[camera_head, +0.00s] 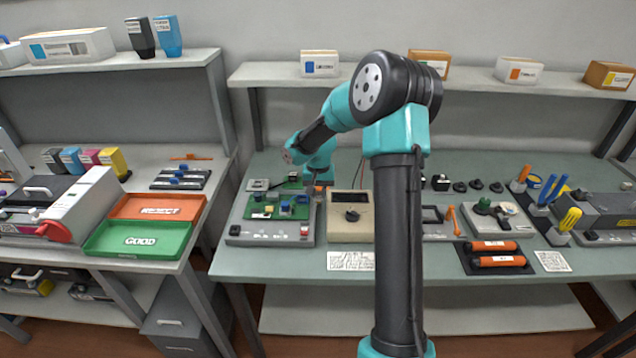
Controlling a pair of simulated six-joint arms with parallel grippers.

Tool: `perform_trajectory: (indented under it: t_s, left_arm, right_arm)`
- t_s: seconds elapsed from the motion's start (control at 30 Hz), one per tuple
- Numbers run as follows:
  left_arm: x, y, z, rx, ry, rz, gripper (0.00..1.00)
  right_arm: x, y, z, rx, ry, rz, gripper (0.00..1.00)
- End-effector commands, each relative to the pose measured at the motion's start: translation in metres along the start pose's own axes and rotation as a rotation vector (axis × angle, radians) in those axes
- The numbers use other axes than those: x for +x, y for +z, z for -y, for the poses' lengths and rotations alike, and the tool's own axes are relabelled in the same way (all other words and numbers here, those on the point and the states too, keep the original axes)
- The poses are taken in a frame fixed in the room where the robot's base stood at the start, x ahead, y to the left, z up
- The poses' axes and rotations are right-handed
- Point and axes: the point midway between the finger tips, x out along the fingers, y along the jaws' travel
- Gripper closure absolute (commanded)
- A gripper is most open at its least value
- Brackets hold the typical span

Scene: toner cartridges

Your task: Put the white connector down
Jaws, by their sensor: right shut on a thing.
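My right gripper (317,190) points down at the right edge of the grey test station (270,240), by the beige meter box. It is shut on a small piece between its fingertips, consistent with the white connector, but too small and too covered to make out clearly. The station carries a green circuit board (262,213) with blue parts and a red button (304,231) at its front right. I cannot tell whether the held piece touches anything. My left gripper is not in view.
The beige meter box (350,230) with a dark dial stands just right of the gripper. An orange REJECT tray (185,206) and green GOOD tray (110,250) lie on the left bench. A dark mat (466,262) holds orange cylinders. A gap separates the two benches.

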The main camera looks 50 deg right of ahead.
Motion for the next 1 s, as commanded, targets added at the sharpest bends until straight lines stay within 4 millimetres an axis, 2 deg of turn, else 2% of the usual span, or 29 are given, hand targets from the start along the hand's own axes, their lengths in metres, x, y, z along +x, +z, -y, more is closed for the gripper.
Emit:
perform_trajectory:
  t_s: [0.7, 0.9, 1.0]
  left_arm:
    - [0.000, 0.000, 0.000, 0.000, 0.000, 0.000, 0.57]
    - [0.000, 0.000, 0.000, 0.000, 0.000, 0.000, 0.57]
    - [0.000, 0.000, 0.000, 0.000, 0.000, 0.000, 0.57]
  right_arm:
    - [0.012, -0.116, 0.000, 0.002, 0.000, -0.001, 1.00]
    - [0.014, -0.142, 0.000, 0.001, -0.001, -0.001, 1.00]
    - [0.015, -0.149, 0.000, 0.000, 0.000, 0.000, 1.00]
